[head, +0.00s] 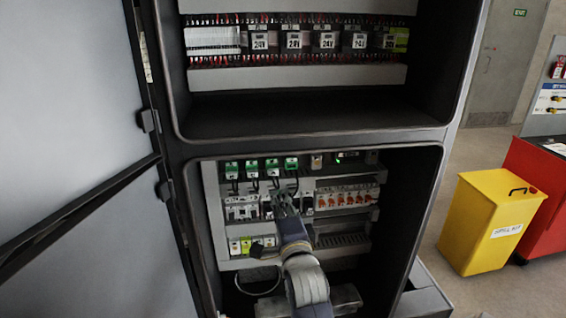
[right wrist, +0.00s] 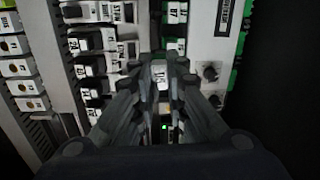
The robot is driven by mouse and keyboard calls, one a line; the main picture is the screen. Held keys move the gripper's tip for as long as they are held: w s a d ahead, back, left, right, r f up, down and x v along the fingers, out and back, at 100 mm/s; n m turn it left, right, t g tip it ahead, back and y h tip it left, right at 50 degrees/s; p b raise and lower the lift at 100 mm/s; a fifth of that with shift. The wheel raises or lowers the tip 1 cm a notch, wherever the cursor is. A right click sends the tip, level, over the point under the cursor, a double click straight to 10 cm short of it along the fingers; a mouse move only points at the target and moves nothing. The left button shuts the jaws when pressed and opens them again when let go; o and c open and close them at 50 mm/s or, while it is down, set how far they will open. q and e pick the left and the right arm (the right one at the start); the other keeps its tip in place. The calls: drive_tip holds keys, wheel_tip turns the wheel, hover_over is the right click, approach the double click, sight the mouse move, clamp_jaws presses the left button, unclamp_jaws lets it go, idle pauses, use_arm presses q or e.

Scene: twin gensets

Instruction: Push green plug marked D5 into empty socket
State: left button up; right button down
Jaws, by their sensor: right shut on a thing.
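My right gripper (head: 284,194) reaches into the lower cabinet bay, just below the right end of a row of green plugs (head: 272,167) with white labels and black leads. In the right wrist view its fingers are shut on a plug with a white label (right wrist: 160,75). The label's mark is too small to read surely, and the fingers hide most of the plug's body. Two other green plugs (right wrist: 176,45) show above it there. The empty socket cannot be made out. My left gripper is not in view.
A row of orange-marked breakers (head: 345,197) lies right of the gripper. Yellow-topped modules (head: 240,246) and a loose cable loop (head: 258,282) are below left. The open door (head: 70,150) bounds the left side. A yellow bin (head: 490,222) stands outside on the right.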

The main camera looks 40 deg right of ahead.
drive_tip(key=shift+s+d+f+m+g+p, duration=0.2)
drive_tip(key=shift+s+d+f+p, duration=0.05)
drive_tip(key=shift+s+f+p, duration=0.25)
drive_tip(key=shift+s+d+f+m+g+p, duration=0.2)
drive_tip(key=shift+s+f+p, duration=0.15)
drive_tip(key=shift+s, duration=0.25)
drive_tip(key=shift+w+d+r+p, duration=0.6)
drive_tip(key=shift+w+d, duration=0.15)
drive_tip(key=shift+d, duration=0.4)
drive_tip(key=shift+w+d+r+p, duration=0.5)
drive_tip(key=shift+w+d+r, duration=0.15)
drive_tip(key=shift+d, duration=0.45)
drive_tip(key=shift+w+d+r+p, duration=0.55)
drive_tip(key=shift+w+d, duration=0.25)
drive_tip(key=shift+d, duration=0.35)
drive_tip(key=shift+w+d+r+m+g+h+p, duration=0.15)
drive_tip(key=shift+w+d+h, duration=0.1)
drive_tip(key=shift+w, duration=0.2)
drive_tip(key=shift+w+d+r+m+g+h+p, duration=0.15)
drive_tip(key=shift+w+d, duration=0.05)
drive_tip(key=shift+w, duration=0.2)
drive_tip(key=shift+w+d+p, duration=0.3)
drive_tip(key=shift+w, duration=0.2)
idle(0.4)
